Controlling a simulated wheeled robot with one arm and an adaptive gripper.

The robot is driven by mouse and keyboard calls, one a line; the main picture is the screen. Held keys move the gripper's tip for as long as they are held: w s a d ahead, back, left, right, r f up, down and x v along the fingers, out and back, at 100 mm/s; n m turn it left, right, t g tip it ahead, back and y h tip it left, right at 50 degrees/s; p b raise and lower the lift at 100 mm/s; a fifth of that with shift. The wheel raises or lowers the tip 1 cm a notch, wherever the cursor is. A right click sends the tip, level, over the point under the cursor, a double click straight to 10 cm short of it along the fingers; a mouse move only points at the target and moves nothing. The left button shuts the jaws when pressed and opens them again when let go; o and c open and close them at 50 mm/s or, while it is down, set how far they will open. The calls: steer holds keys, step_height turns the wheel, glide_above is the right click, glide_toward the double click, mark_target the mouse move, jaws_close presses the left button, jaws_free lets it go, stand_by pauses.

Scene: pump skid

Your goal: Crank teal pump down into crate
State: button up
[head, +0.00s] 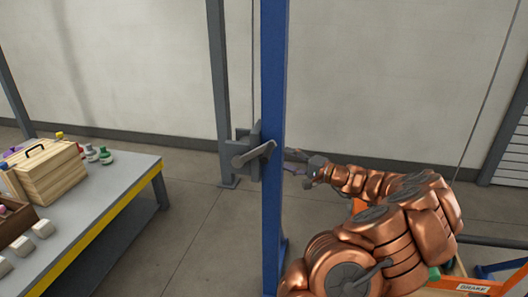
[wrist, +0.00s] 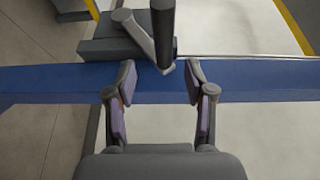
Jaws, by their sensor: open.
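A grey winch (head: 245,140) with a crank arm (head: 253,155) is fixed to the blue post (head: 273,60). In the wrist view the crank arm (wrist: 135,35) carries a dark upright handle (wrist: 163,32). My gripper (head: 291,162) is at the right side of the post at about crank height. In the wrist view my gripper (wrist: 160,88) is open and empty, its fingertips over the blue post, with the handle beyond them and apart from them. A small teal-green patch (head: 434,272) shows behind my copper arm; I cannot tell whether it is the pump. No crate is clearly visible.
A grey workbench (head: 110,190) with a yellow edge stands at left, bearing a wooden box (head: 48,170), bottles (head: 98,155) and small parts. An orange frame labelled BRAKE (head: 475,287) is at lower right. Floor between bench and post is clear.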

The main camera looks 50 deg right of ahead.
mark_target(268, 153)
steer(key=w, duration=0.2)
steer(key=w+a+p, duration=0.1)
steer(key=w, duration=0.1)
steer(key=w+a+p, duration=0.1)
steer(key=w, duration=0.1)
steer(key=shift+w+r, duration=0.25)
steer(key=shift+w+a+p, duration=0.15)
steer(key=shift+w+p, duration=0.2)
steer(key=shift+w, duration=0.3)
steer(key=shift+f, duration=0.1)
steer(key=shift+c, duration=0.3)
jaws_close()
